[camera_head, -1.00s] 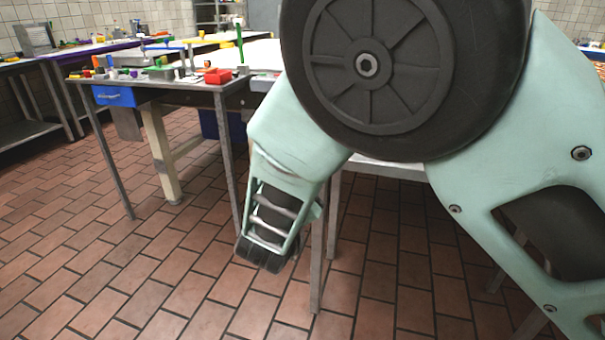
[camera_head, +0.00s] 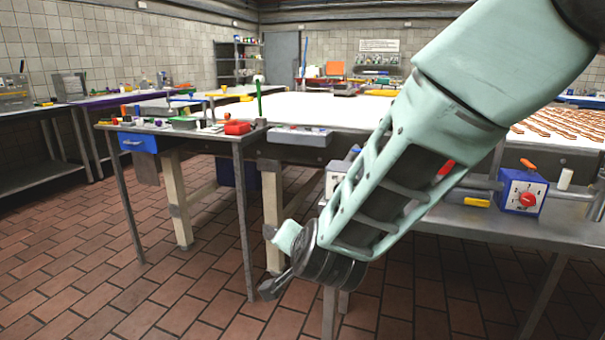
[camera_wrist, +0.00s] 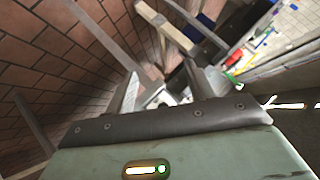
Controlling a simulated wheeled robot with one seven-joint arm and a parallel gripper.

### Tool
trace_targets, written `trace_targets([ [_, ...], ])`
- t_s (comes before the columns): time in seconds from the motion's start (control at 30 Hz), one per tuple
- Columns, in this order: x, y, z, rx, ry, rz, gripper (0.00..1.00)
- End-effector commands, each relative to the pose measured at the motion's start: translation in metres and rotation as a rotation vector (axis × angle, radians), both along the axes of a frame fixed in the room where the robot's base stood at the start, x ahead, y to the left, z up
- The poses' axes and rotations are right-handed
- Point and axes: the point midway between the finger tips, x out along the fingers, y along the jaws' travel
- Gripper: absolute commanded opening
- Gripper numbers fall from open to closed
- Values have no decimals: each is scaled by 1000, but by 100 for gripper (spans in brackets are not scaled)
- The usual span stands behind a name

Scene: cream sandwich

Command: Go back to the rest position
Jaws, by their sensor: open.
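My gripper (camera_wrist: 164,84) shows in the wrist view with its two fingers spread apart. It is open, and I see nothing held between the fingers. In the head view my arm reaches down and left from the upper right, and its end hangs low in front of the tables. The gripper shows only partly there, so its fingers are hard to make out.
A side table (camera_head: 222,137) with a blue drawer (camera_head: 138,143) and small items stands left of my arm. A metal bench (camera_head: 490,222) with a blue box and red dial (camera_head: 522,193) is at right. The brick floor (camera_head: 75,265) is clear at left.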

Motion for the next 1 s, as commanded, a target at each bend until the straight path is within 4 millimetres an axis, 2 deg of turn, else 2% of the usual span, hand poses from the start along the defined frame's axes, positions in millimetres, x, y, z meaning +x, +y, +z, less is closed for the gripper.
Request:
trace_targets([
  [0.13,-72,-1,10,-90,195,334,54],
  [0.23,-127,-16,12,-198,307,557,54],
  [0.3,-163,-33,12,-284,374,690,54],
  [0.4,-205,-63,11,-408,456,840,54],
  [0.5,-239,-95,10,-531,531,955,54],
  [0.67,-281,-148,10,-723,647,1085,54],
  [0.7,-285,-153,20,-744,662,1101,54],
  [1.0,-282,-150,89,-731,658,1095,54],
])
